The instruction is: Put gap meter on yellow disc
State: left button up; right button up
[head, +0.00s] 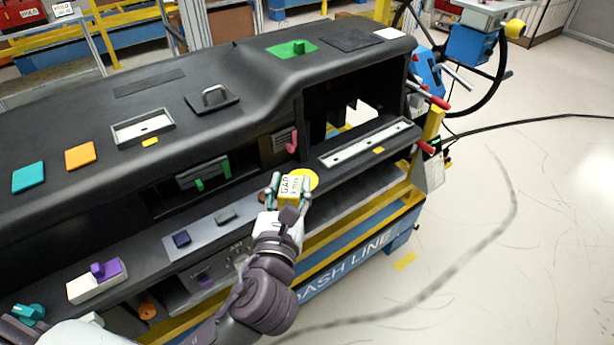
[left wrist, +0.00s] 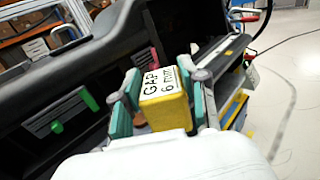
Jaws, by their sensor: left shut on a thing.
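The gap meter (head: 291,189) is a yellow block with a white label reading "GAP 6 mm". My left gripper (head: 288,187) is shut on it, with a teal finger pad on each side. The left wrist view shows the gap meter (left wrist: 164,105) upright between the finger pads of the gripper (left wrist: 165,100). The yellow disc (head: 306,178) lies on the dashboard ledge just behind and to the right of the gap meter, partly hidden by it. I cannot tell whether the gap meter touches the disc. My right gripper is not in view.
A pink-handled vent (head: 284,143) and a green-handled vent (head: 204,175) sit in the dashboard behind the gripper. A silver strip (head: 368,143) lies to the right on the ledge. A grey panel with small blocks (head: 212,226) is to the left. Open floor lies right of the dashboard.

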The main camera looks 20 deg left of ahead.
pick_arm(q)
jog(key=w+d+r, duration=0.3)
jog(key=d+r, duration=0.2)
jog(key=shift+h, duration=0.3)
jog(key=w+a+f, duration=0.2)
jog(key=w, duration=0.1)
jog(key=w+a+f, duration=0.2)
jog(key=w, duration=0.1)
jog(key=w+a+f, duration=0.2)
jog(key=w+a, duration=0.1)
jog(key=shift+w+f, duration=0.25)
jog(key=shift+f, duration=1.9)
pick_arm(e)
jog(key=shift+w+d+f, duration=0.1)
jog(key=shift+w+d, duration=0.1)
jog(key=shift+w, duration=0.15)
pick_arm(q)
jog(key=shift+f, duration=0.2)
jog(key=o, duration=1.2)
jog(key=shift+o, duration=0.2)
